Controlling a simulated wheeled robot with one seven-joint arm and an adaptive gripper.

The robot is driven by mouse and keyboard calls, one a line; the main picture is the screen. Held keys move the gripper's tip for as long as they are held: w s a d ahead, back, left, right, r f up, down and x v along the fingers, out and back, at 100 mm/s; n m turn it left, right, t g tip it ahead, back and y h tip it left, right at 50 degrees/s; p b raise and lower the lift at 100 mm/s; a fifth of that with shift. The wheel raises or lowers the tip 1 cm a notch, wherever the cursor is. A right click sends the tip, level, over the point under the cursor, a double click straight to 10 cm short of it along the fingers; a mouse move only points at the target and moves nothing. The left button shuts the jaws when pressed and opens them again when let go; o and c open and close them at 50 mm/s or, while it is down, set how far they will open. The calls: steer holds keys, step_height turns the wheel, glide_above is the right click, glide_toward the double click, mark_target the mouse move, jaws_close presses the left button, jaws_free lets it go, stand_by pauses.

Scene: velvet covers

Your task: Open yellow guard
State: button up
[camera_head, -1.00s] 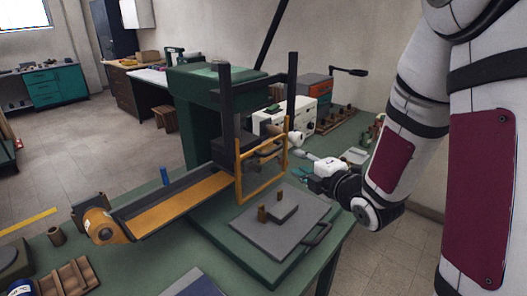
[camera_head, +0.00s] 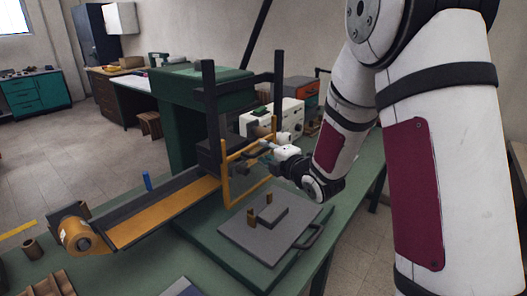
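The yellow guard (camera_head: 225,187) is an upright open frame at the front of the dark press posts, above the grey plate. Its lower bar hangs just above the plate level, so it stands lowered. My gripper (camera_head: 268,145) is at the upper right part of the guard, reaching in from the right. It overlaps or touches the guard's right side in the picture. The fingers are small and partly merged with the guard, so I cannot tell whether they are shut on it.
The green press (camera_head: 180,115) stands behind the guard. A grey plate (camera_head: 250,238) with two brass pins and a handle lies in front. A yellow-orange conveyor (camera_head: 155,213) runs to the lower left.

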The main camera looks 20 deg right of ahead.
steer(key=shift+x, duration=1.05)
jaws_close()
step_height(320, 180, up, 17)
steer(key=p, duration=0.4)
steer(key=shift+p, duration=0.35)
steer(key=shift+r, duration=0.1)
jaws_free()
